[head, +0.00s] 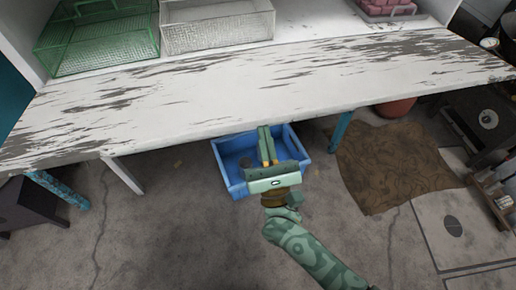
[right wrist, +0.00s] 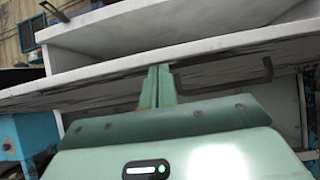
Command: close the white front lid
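The white front lid (head: 250,85) is a wide, weathered board with dark peeled patches. It lies folded out, roughly level, across the head view. My right gripper (head: 266,130) is just in front of the lid's near edge, around its middle, with its two green fingers together and nothing seen between them. In the right wrist view the shut fingers (right wrist: 158,72) point at a long white edge, with a dark, thin bracket-like handle (right wrist: 240,85) to their right. I cannot tell whether the fingers touch the lid. My left gripper is not in view.
A green wire basket (head: 100,40), a white wire basket (head: 217,24) and a pink-filled tray (head: 386,8) stand behind the lid. A blue crate (head: 232,183) is on the floor below my right gripper. A brown cloth (head: 390,165) lies on the right.

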